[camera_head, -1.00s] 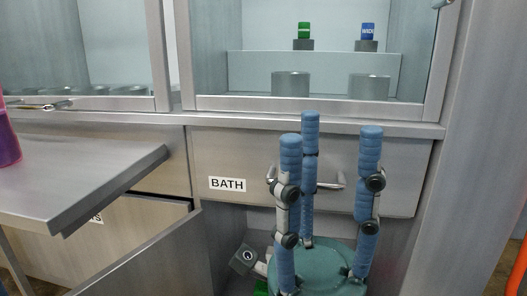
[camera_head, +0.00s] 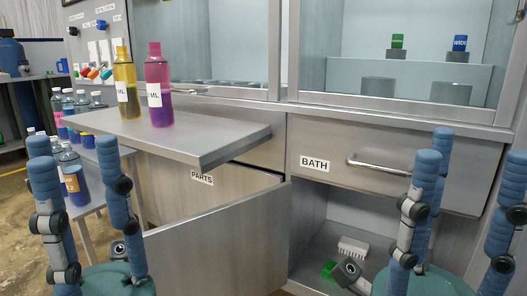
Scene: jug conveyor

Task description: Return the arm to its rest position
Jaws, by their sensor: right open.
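My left gripper (camera_head: 72,155) is at the lower left, its blue fingers upright and spread, with nothing between them. My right gripper (camera_head: 470,155) is at the lower right, also with blue fingers upright, open and empty. It stands in front of the drawer labelled BATH (camera_head: 315,162). The lower parts of both grippers run out of the bottom of the picture.
A yellow bottle (camera_head: 126,92) and a magenta bottle (camera_head: 159,98) stand on a grey shelf (camera_head: 225,140). A cabinet door (camera_head: 215,245) stands open below it. A white brush (camera_head: 352,247) lies inside the cabinet. Several bottles stand at left behind my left gripper.

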